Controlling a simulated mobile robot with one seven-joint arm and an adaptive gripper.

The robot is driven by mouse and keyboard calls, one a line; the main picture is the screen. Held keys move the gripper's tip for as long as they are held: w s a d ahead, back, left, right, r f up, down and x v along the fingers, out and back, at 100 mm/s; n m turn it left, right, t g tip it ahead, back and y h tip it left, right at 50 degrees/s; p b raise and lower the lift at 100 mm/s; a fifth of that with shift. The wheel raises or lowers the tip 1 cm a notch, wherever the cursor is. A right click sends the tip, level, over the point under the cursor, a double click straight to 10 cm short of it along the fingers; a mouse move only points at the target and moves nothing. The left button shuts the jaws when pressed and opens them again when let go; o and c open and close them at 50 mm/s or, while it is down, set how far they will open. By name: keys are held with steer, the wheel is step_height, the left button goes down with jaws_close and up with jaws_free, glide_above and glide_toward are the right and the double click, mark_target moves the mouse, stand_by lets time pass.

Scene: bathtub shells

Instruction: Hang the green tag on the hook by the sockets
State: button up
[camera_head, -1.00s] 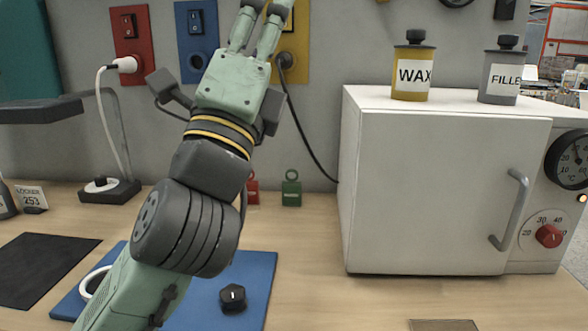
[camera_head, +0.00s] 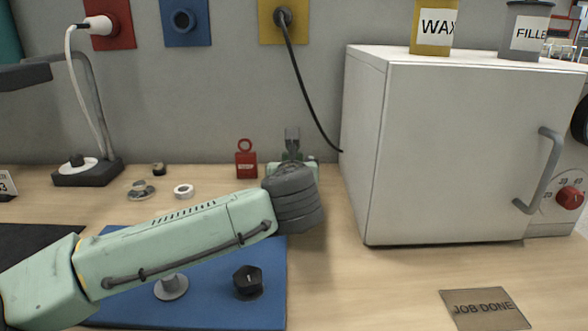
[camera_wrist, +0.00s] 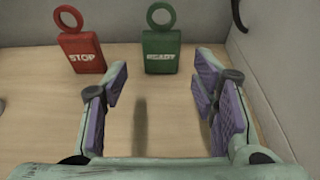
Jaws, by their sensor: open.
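The green tag (camera_wrist: 161,52) reads READY and has a ring on top. My gripper (camera_wrist: 160,88) is empty, low over the bench. In the head view my wrist hides most of my gripper (camera_head: 292,164) and the green tag. The sockets are on the wall: a red plate (camera_head: 104,38), a blue plate (camera_head: 199,34) and a yellow plate (camera_head: 268,33). I cannot make out the hook.
A red STOP tag (camera_wrist: 82,54) stands close left of the green one; it also shows in the head view (camera_head: 246,165). A white oven (camera_head: 450,150) stands to the right, and a black cable (camera_head: 303,85) hangs behind. A blue mat (camera_head: 215,295) lies under my arm.

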steer(key=shift+b+x, duration=0.6)
steer(key=shift+x, duration=2.95)
steer(key=shift+p, duration=0.5)
steer(key=shift+c, duration=0.5)
steer(key=c, duration=0.9)
steer(key=shift+o, duration=0.2)
step_height(320, 180, up, 6)
steer(key=p, duration=0.5)
steer(key=shift+p, duration=0.4)
